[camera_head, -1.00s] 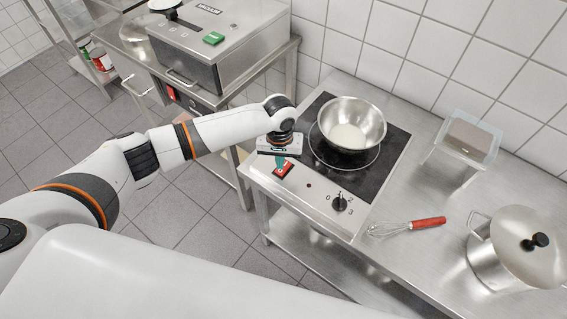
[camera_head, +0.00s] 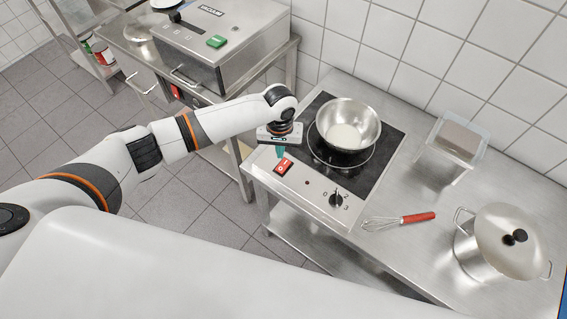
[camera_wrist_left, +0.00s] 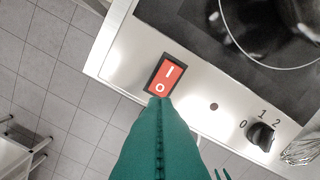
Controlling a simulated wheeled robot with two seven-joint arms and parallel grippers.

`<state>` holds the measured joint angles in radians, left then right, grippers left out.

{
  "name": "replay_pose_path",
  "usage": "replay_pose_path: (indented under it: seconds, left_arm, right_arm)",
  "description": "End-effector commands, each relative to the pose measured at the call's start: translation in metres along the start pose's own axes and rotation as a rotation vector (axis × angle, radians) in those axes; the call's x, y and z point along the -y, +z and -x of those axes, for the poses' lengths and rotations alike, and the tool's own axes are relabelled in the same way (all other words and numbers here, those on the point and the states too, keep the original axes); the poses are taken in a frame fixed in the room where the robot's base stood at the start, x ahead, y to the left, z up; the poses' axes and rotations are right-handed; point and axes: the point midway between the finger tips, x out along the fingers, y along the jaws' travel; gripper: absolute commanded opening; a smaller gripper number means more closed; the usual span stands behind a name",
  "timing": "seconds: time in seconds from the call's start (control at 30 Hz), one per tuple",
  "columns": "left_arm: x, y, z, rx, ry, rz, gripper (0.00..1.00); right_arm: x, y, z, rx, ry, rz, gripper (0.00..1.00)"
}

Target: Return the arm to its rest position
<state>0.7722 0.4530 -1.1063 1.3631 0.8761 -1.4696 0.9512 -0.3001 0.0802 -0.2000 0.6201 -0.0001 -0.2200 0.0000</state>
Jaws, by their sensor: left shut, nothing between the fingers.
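My left gripper (camera_head: 280,152) hangs over the front left corner of the cooktop, close to the red power switch (camera_head: 283,166). In the left wrist view its green fingers (camera_wrist_left: 159,100) are shut with nothing between them. Their tips lie at the lower end of the red switch (camera_wrist_left: 166,78), marked I and O. I cannot tell whether they touch it. My left arm (camera_head: 165,140) reaches in from the left, stretched out. My right gripper is not in view.
A metal bowl (camera_head: 362,115) with white contents sits on the black cooktop (camera_head: 385,145). A knob (camera_head: 336,200), a whisk (camera_head: 412,218), a lidded pot (camera_head: 485,262) and a clear container (camera_head: 432,160) are to the right. A steel appliance (camera_head: 240,45) stands behind my arm.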

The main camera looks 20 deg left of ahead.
Motion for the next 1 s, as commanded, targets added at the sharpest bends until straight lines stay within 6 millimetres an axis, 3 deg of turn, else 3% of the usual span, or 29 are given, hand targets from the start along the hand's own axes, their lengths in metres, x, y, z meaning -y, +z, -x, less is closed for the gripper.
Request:
replay_pose_path:
  seconds: [0.37, 0.47, 0.6, 0.73, 0.87, 1.0]
  left_arm:
    - [0.004, -0.005, -0.002, -0.003, -0.009, -0.016, 0.0]
    - [0.02, -0.028, -0.009, -0.009, -0.046, -0.083, 0.0]
    - [0.054, -0.082, -0.013, 0.008, -0.158, -0.241, 0.0]
    - [0.07, -0.128, -0.004, 0.071, -0.261, -0.353, 0.0]
    - [0.059, -0.161, 0.01, 0.157, -0.31, -0.396, 0.0]
    - [0.026, -0.184, 0.024, 0.236, -0.287, -0.394, 0.0]
  right_arm:
    - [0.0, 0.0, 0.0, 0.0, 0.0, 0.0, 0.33]
    - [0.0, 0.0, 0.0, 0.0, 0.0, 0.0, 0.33]
    - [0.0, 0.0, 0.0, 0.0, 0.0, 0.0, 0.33]
    - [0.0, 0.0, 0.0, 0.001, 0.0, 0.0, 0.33]
    - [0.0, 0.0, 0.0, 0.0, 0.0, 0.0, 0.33]
    - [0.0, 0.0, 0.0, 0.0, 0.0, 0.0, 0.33]
